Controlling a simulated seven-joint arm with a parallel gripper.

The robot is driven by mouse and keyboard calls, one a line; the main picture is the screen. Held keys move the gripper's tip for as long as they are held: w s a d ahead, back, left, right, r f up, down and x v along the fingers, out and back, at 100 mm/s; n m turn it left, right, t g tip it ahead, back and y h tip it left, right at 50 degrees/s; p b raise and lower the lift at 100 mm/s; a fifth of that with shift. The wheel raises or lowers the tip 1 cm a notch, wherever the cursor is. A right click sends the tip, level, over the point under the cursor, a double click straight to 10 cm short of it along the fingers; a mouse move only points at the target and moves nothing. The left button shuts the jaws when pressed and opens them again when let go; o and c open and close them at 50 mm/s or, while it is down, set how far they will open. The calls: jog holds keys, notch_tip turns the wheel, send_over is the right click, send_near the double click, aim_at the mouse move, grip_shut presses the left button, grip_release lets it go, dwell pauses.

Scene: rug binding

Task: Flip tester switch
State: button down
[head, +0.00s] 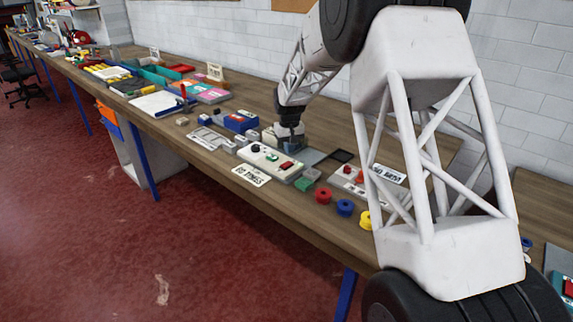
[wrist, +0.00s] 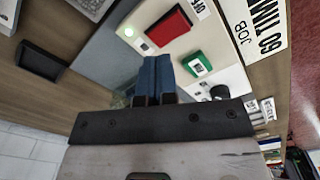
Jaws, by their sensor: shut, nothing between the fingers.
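The tester is a cream box (head: 262,163) on the bench, with a black knob, a green switch-like part and a red part on its top. My gripper (head: 290,149) is over the tester's back edge. Its blue fingers (wrist: 157,78) are shut and empty, close to the green part; I cannot tell whether they touch the panel.
A white job label (head: 251,176) lies along the tester's front. Red, blue and yellow spools (head: 345,207) stand to the right near the front edge. A black tray (head: 342,156) lies behind; a blue box (head: 240,121) and grey parts are to the left.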

aim_at(290, 164)
jog(key=shift+r, duration=1.3)
jog(key=s+d+r+m, duration=0.1)
jog(key=s+d+r, duration=0.3)
jog(key=s, duration=0.5)
jog(key=s+d+r+t, duration=0.1)
jog(key=s+r, duration=0.5)
jog(key=s, duration=0.4)
jog(key=s+d+r+m, duration=0.1)
jog(key=s+d+r, duration=0.3)
jog(key=s, duration=0.5)
jog(key=s+d+f+m+t, duration=0.1)
jog(key=s+d, duration=0.1)
jog(key=s, duration=2.7)
jog(key=shift+s+d+f+t, duration=0.2)
jog(key=shift+s+d+t, duration=0.1)
jog(key=shift+s, duration=0.1)
